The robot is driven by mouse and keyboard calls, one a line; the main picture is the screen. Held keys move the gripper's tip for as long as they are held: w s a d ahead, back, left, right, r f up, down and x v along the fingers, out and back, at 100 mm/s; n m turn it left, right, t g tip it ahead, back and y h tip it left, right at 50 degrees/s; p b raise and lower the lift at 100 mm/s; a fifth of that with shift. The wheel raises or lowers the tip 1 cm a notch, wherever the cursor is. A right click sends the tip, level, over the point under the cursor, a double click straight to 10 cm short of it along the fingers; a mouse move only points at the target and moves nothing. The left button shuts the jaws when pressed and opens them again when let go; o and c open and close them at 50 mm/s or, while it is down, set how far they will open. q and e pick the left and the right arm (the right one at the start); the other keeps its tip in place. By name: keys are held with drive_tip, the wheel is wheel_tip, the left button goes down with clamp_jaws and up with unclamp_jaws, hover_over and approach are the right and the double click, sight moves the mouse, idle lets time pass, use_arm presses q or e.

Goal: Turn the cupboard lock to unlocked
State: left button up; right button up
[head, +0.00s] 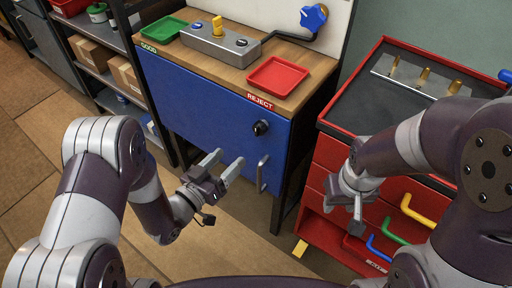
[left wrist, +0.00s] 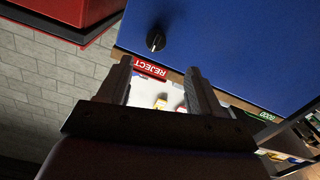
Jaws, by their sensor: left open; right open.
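The blue cupboard door (head: 205,110) is closed under the wooden top of the bench. Its lock, a round black knob (head: 261,127), sits near the door's upper right, under the REJECT label. The lock also shows in the left wrist view (left wrist: 156,40), beyond my fingertips. Which way it is turned is too small to tell. My left gripper (head: 227,160) is open and empty, in front of the door, left of and lower than the lock. In the left wrist view my left gripper (left wrist: 158,75) shows its two fingers well apart. My right gripper (head: 346,213) is open, pointing down before the red drawer cabinet.
A grey metal door handle (head: 262,174) stands out below the lock, close to my left gripper. On the bench are a green tray (head: 164,30), a red tray (head: 277,77) and a grey block (head: 215,44). The red cabinet (head: 328,150) stands right, shelves (head: 95,65) left.

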sight(256, 132)
use_arm(q)
drive_tip(key=x, duration=0.4)
drive_tip(key=b+x, duration=0.1)
drive_tip(key=x, duration=0.7)
drive_tip(key=shift+d+r, duration=0.2)
drive_tip(key=shift+r, duration=0.2)
drive_tip(key=c, duration=1.1)
